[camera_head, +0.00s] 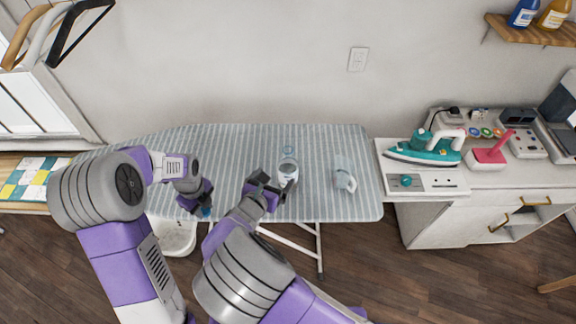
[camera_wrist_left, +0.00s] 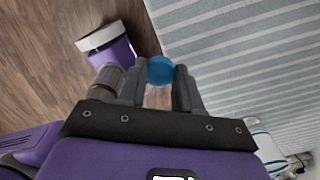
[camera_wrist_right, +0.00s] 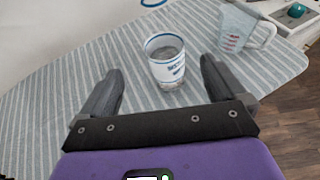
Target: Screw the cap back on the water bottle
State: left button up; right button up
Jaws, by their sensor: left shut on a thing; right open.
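The water bottle (camera_head: 288,172) stands upright and uncapped on the striped ironing board; in the right wrist view it (camera_wrist_right: 166,66) is pale and translucent with blue lettering and a blue-edged open top. My right gripper (camera_head: 271,190) is open, its fingers pointing toward the bottle. In its wrist view the bottle lies between the fingertips, with gaps on both sides. My left gripper (camera_head: 205,205) is shut on the round blue cap (camera_wrist_left: 160,70), near the board's front edge and to the left of the bottle. The cap also shows small in the head view (camera_head: 207,212).
A clear measuring jug (camera_head: 344,178) stands right of the bottle. A blue ring (camera_head: 288,149) shows behind the bottle. A teal iron (camera_head: 428,147) rests on the right-hand counter. The ironing board (camera_head: 320,205) has bare room around the bottle.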

aim_at(283, 169)
jog(key=shift+w+d+f, duration=0.1)
pick_arm(q)
jog(key=shift+f, duration=0.15)
pick_arm(e)
jog(key=x, duration=0.6)
jog(key=shift+w+d+f, duration=0.1)
jog(key=shift+w+d, duration=0.1)
jog(key=shift+w, duration=0.05)
jog(key=x, duration=0.5)
jog(key=shift+w+d+r, duration=0.15)
jog(key=shift+d+r, duration=0.1)
jog(key=shift+r, duration=0.1)
jog(key=c, duration=1.3)
jog(key=shift+o, duration=0.2)
